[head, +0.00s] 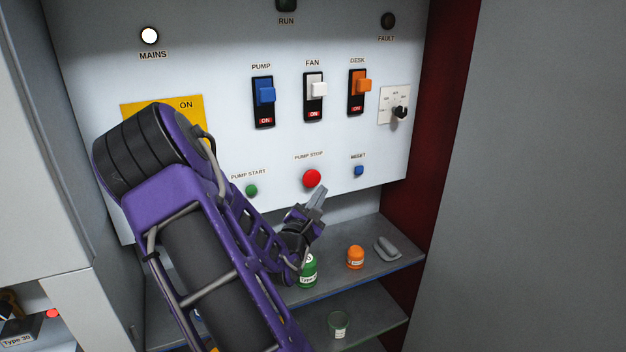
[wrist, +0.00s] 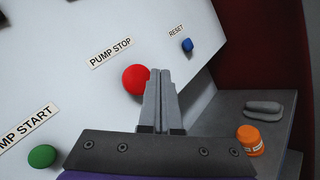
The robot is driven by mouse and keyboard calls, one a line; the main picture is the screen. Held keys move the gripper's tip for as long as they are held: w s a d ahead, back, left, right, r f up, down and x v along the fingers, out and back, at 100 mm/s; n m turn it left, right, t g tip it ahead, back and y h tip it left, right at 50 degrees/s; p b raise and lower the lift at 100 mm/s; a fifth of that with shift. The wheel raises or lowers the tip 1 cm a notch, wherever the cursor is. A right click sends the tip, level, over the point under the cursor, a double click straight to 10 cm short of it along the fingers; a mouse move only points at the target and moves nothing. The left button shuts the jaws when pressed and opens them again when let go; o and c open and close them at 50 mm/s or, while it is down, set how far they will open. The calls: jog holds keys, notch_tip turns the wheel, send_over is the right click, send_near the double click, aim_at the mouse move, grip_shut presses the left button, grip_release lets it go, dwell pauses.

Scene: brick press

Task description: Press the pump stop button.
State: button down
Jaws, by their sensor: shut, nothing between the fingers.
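The pump stop button (head: 312,178) is a round red button low on the white panel, under its PUMP STOP label. In the wrist view the red button (wrist: 135,79) shows just left of my fingertips, partly covered by them. My gripper (head: 319,190) is shut and empty, with its fingers pointing up toward the panel, just below and right of the button in the head view. I cannot tell whether the fingertips (wrist: 161,72) touch the button. The green pump start button (head: 251,190) is to the left, and the blue reset button (head: 359,170) to the right.
Above are the blue pump switch (head: 265,95), white fan switch (head: 316,89) and orange desk switch (head: 361,84). A shelf (head: 385,264) below holds a green jar (head: 308,272), an orange jar (head: 356,257) and a grey object (head: 387,249). A red side wall (head: 425,120) bounds the right.

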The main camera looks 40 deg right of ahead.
jog(key=shift+s+a, duration=0.2)
jog(key=shift+s, duration=0.45)
jog(key=shift+s+a, duration=0.15)
jog(key=shift+s, duration=0.45)
